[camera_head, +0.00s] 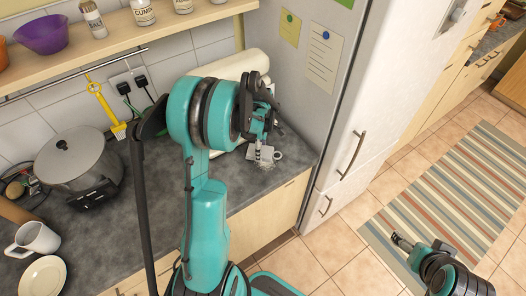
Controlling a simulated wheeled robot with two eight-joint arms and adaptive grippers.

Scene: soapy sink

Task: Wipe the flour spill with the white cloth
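My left arm rises through the middle of the view, and its gripper (264,152) points down at the counter near the fridge. A small pale grey-white patch (262,165) lies right under and around the fingertips; I cannot tell whether it is the white cloth, the flour, or both. The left fingers are small and partly hidden, so their opening is unclear. My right gripper (401,243) is at the lower right, over the floor and far from the counter; its opening is also unclear.
A white roll (232,66) lies behind my arm. A grey pot (72,160), another mug (37,238) and a plate (43,277) are at left. The fridge (340,110) bounds the counter's right end.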

